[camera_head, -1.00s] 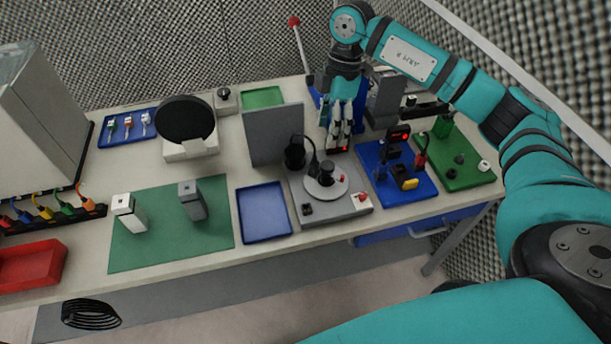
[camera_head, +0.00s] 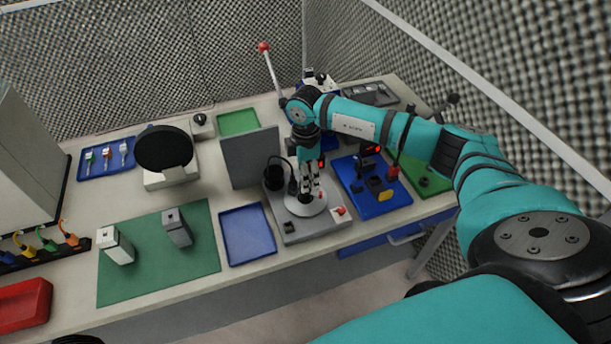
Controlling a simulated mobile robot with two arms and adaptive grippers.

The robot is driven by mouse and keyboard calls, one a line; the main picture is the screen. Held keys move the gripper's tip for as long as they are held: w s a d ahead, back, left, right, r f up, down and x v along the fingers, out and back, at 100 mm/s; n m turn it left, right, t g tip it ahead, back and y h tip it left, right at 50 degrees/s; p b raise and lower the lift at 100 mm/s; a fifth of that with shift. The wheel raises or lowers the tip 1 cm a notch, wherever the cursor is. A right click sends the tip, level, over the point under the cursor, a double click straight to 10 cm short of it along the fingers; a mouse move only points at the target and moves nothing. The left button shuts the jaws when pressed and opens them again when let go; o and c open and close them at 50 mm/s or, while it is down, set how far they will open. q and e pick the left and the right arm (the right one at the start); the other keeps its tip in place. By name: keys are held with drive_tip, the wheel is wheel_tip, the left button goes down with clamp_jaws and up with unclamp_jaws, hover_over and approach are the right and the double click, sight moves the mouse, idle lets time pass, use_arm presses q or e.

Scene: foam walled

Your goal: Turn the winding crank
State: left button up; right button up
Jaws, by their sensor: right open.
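The winding station is a grey base (camera_head: 316,227) with a round white disc (camera_head: 293,207) on top, near the table's front edge. In the earlier frame a dark knob stands on the disc; my right gripper now largely hides it. I cannot make out a separate crank arm. My right gripper (camera_head: 310,194) points down over the disc, with its fingers apart at the knob's place. I cannot tell whether the fingers touch the knob. My left gripper is out of view.
A grey upright panel (camera_head: 250,158) stands behind the station. A blue tray (camera_head: 247,234) lies left of it, and a blue board (camera_head: 372,199) with small parts lies right. A red button (camera_head: 339,211) sits on the base's right corner. A red-tipped lever (camera_head: 270,68) rises behind.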

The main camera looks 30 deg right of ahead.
drive_tip(key=shift+f, duration=1.65)
drive_tip(key=c, duration=1.2)
